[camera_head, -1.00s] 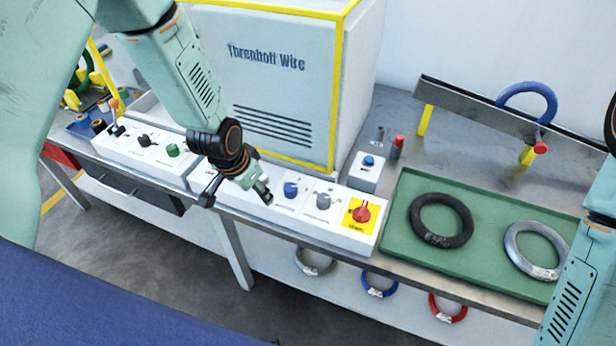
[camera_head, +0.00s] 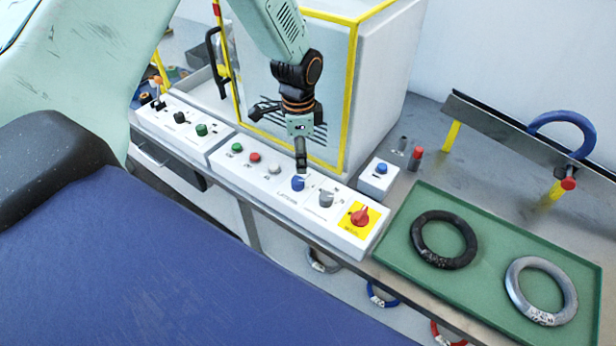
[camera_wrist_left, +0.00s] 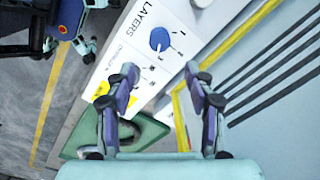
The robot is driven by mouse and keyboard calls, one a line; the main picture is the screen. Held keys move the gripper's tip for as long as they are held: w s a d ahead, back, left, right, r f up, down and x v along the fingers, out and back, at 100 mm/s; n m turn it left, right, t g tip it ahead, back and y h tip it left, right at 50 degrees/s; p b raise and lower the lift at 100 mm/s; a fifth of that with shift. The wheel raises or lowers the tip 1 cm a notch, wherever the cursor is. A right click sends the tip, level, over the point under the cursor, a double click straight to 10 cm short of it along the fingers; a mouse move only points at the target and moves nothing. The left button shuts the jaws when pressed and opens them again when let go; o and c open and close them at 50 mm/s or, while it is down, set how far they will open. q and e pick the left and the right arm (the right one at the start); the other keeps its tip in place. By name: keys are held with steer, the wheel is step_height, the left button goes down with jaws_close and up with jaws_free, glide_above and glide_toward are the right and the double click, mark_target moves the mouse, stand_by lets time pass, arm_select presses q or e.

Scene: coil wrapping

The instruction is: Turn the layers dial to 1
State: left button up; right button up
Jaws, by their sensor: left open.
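The layers dial is a round blue knob (camera_head: 298,183) on the white control panel, between a white knob and a grey knob. In the left wrist view the blue dial (camera_wrist_left: 160,39) lies beside the word LAYERS, with small numbers to its right. A pale mark shows on the dial, but I cannot tell surely which number it points to. My left gripper (camera_head: 301,165) is just above the dial, pointing down. In the wrist view its two fingers (camera_wrist_left: 163,88) are apart with nothing between them, and the dial shows beyond them. My right gripper is not in view.
A red switch on a yellow plate (camera_head: 360,216) sits at the panel's right end. The grey knob (camera_head: 326,198) is close to the dial. The yellow-framed machine housing (camera_head: 385,90) stands behind. A green tray (camera_head: 478,215) with a black and a silver coil lies right.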

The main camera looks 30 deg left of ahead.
mark_target(297, 181)
arm_select(q)
steer(key=shift+s+d, duration=0.1)
steer(key=shift+s, duration=0.1)
steer(key=shift+m, duration=0.3)
steer(key=f, duration=0.1)
steer(key=a+f, duration=0.1)
steer(key=f, duration=0.1)
steer(key=a+f, duration=0.1)
steer(key=shift+s+f, duration=0.1)
steer(key=shift+f, duration=0.15)
steer(key=shift+d+f, duration=0.2)
steer(key=shift+f, duration=0.35)
steer(key=shift+d+f, duration=0.2)
steer(key=shift+f, duration=0.3)
steer(key=shift+d+f, duration=0.3)
steer(key=shift+f, duration=0.25)
steer(key=shift+a+f, duration=0.3)
steer(key=shift+a, duration=0.15)
steer(key=shift+d+r, duration=0.15)
steer(key=shift+d, duration=0.25)
steer(key=c, duration=0.5)
steer(key=shift+a, duration=0.2)
steer(key=c, duration=0.4)
jaws_close()
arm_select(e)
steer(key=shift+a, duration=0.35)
